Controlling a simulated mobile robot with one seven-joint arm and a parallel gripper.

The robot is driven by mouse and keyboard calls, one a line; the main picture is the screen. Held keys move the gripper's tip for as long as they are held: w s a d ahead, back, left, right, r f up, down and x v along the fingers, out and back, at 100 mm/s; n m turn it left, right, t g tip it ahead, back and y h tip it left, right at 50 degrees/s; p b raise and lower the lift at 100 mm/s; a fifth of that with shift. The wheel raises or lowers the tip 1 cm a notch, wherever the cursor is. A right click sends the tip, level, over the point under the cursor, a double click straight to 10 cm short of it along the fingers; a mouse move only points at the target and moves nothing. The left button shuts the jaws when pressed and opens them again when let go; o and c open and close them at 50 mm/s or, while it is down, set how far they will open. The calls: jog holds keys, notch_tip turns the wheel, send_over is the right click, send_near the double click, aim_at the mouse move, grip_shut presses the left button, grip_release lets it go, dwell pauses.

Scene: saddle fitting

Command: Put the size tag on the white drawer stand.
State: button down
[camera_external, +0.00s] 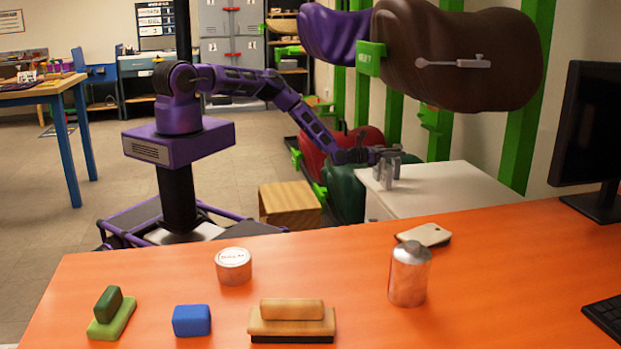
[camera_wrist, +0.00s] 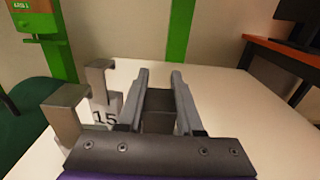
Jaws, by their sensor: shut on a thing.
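In the external view, my gripper (camera_external: 387,178) points down at the near left part of the white drawer stand (camera_external: 450,188). Contact with the top cannot be told.
Two saddles hang above on green posts, one brown (camera_external: 465,60), one purple (camera_external: 330,35). The right part of the stand top is clear.

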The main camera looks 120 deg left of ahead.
jog(key=shift+f, duration=0.15)
jog(key=c, duration=0.6)
grip_release()
jog(key=shift+o, duration=0.2)
jog(key=p+v, duration=0.2)
jog(key=v, duration=1)
jog(key=shift+r, duration=0.25)
